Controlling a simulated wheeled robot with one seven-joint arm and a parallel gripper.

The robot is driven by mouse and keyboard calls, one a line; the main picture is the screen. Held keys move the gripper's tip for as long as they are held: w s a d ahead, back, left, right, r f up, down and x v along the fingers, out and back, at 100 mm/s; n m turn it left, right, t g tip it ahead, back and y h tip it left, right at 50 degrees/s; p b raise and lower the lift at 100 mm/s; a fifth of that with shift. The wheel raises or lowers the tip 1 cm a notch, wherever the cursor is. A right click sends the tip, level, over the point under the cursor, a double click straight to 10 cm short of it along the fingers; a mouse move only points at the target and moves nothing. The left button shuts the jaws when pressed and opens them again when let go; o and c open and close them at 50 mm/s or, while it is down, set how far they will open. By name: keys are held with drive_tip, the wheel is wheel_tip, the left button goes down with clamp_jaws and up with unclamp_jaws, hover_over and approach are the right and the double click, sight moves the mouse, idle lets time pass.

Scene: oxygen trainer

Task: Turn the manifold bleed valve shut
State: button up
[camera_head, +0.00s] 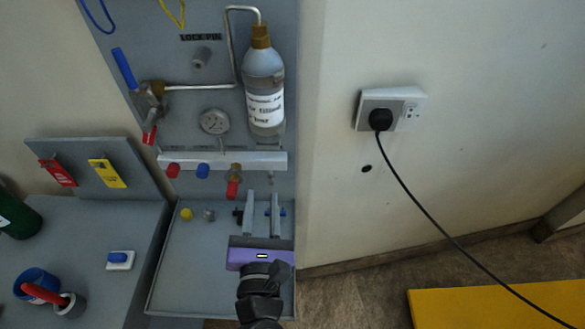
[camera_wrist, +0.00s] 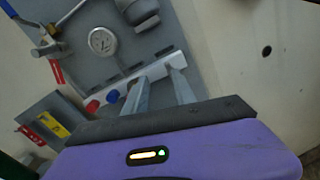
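The manifold is a pale horizontal bar (camera_head: 205,160) on the grey panel, and it also shows in the wrist view (camera_wrist: 173,62). Under it in the head view hangs a brass valve with a red handle (camera_head: 233,187), which looks like the bleed valve; the handle points down. A red knob (camera_head: 173,170) and a blue knob (camera_head: 203,170) sit left of it. My gripper (camera_head: 262,196) is open and empty, below and right of the brass valve, apart from it in the picture. In the wrist view my fingers (camera_wrist: 157,78) overlap the manifold, and the brass valve is mostly hidden.
A gauge (camera_head: 214,122), a bottle (camera_head: 264,85) and a blue-levered valve (camera_head: 124,70) are above the manifold. Below is a grey tray (camera_head: 178,290) with small fittings near its back. A side bench with tags stands left. A socket (camera_head: 392,107) with black cable is right.

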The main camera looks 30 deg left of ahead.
sight(270, 178)
drive_tip(key=w+a+n, duration=0.1)
drive_tip(key=w, duration=0.1)
drive_tip(key=w+a, duration=0.1)
drive_tip(key=w, duration=0.2)
drive_tip(key=w+a+n, duration=0.1)
drive_tip(key=w, duration=0.1)
drive_tip(key=shift+w+f+n+h, duration=0.2)
drive_tip(key=shift+f+n+h, duration=0.05)
drive_tip(key=shift+n+h, duration=0.05)
clamp_jaws()
